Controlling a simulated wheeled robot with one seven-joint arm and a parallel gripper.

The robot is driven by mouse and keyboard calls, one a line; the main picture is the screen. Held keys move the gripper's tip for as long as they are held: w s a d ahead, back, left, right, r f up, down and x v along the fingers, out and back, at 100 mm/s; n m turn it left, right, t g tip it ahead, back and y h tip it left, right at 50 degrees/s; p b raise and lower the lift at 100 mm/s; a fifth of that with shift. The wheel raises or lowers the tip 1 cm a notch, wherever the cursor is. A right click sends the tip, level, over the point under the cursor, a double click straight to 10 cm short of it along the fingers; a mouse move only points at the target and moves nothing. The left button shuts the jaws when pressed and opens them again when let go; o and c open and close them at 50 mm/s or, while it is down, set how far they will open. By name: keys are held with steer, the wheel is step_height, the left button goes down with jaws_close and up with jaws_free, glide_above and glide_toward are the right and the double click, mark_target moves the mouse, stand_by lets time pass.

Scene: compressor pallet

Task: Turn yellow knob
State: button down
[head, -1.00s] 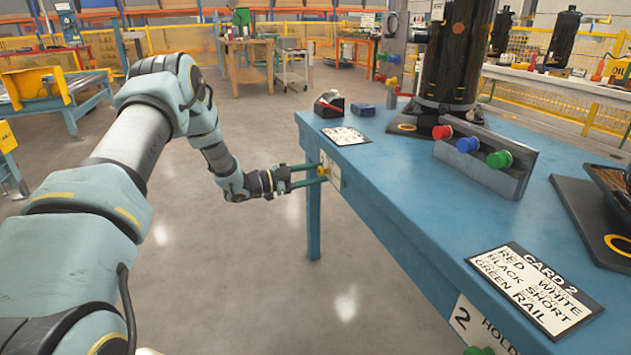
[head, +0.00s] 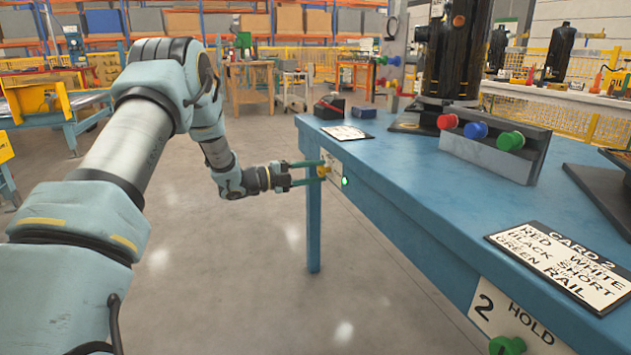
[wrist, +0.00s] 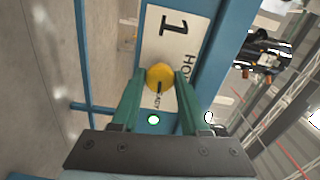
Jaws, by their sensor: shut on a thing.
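The yellow knob (head: 323,171) sits on a white plate at the far end of the blue table's front side. In the wrist view the yellow knob (wrist: 160,76) has a dark pointer mark aimed toward the partly hidden READY lettering. The plate (wrist: 172,42) carries a "1" and part of "HOLD". My gripper (head: 319,172) reaches the knob from the left, its green fingers on either side of it; in the wrist view the gripper (wrist: 159,84) is shut on the knob. A green light (head: 345,182) glows beside the knob.
The blue table (head: 400,185) bears a grey block (head: 495,158) with red, blue and green knobs, a black cylinder (head: 450,50) and a card (head: 560,265). A second plate (head: 490,305), marked "2 HOLD", has a green knob (head: 507,345). The floor left of the table is clear.

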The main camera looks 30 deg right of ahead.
steer(key=shift+f+m+b, duration=0.1)
steer(key=shift+m+b, duration=0.35)
steer(key=shift+m, duration=0.05)
steer(key=shift+c, duration=2.1)
jaws_free()
steer(key=w+a+p, duration=0.1)
steer(key=a, duration=0.9)
steer(key=shift+w+a, duration=0.15)
steer(key=shift+a, duration=0.25)
